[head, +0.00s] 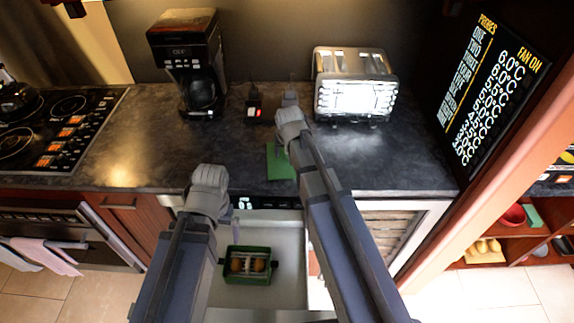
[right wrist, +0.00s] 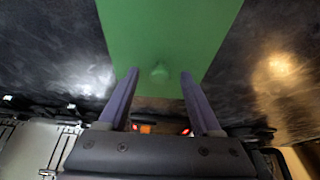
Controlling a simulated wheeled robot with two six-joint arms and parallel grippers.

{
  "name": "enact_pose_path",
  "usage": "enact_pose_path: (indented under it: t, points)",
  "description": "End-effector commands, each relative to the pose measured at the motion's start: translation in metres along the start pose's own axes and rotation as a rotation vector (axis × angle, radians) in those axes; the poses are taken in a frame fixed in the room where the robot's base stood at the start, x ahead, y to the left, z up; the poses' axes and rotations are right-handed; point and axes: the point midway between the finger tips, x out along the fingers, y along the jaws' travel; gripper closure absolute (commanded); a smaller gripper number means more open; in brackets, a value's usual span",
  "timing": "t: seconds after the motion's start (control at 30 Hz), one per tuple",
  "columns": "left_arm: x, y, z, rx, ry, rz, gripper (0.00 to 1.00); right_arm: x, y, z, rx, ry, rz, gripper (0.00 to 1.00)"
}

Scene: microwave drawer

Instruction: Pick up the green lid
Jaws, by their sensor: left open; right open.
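The green lid (head: 280,168) lies flat on the dark counter near its front edge, partly hidden by my right arm in the head view. Contact cannot be told. My left gripper (head: 235,226) is open and empty over the open drawer, above and left of the green container (head: 247,281), which holds round orange-brown items.
The open drawer (head: 289,268) is below the counter (head: 140,135). A coffee maker (head: 187,55) and a toaster (head: 352,82) stand at the back. A small black-and-red object (head: 254,105) lies between them. A stove (head: 55,128) is at left, a dark display panel (head: 494,88) at right.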

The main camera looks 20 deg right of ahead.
Motion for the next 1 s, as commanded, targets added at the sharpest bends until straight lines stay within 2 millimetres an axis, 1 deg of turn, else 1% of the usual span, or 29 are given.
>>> enact_pose_path:
  t: [0.03, 0.27, 0.83, 1.0]
  points:
    - [0.0047, 0.0005, -0.0003, 0.0, 0.0, 0.0, 0.0, 0.005, 0.0, 0.0003, 0.0, 0.0, 0.0, 0.34]
    - [0.0026, 0.0003, -0.0001, 0.0, 0.0, 0.0, 0.0, 0.0029, 0.0001, -0.0002, 0.0, 0.0, 0.0, 0.35]
    - [0.0026, 0.0003, -0.0002, 0.0, 0.0, 0.0, 0.0, 0.0029, 0.0, -0.0001, 0.0, 0.0, 0.0, 0.99]
    - [0.0027, 0.0002, -0.0002, 0.0, 0.0, 0.0, 0.0, 0.0029, 0.0, -0.0001, 0.0, 0.0, 0.0, 1.0]
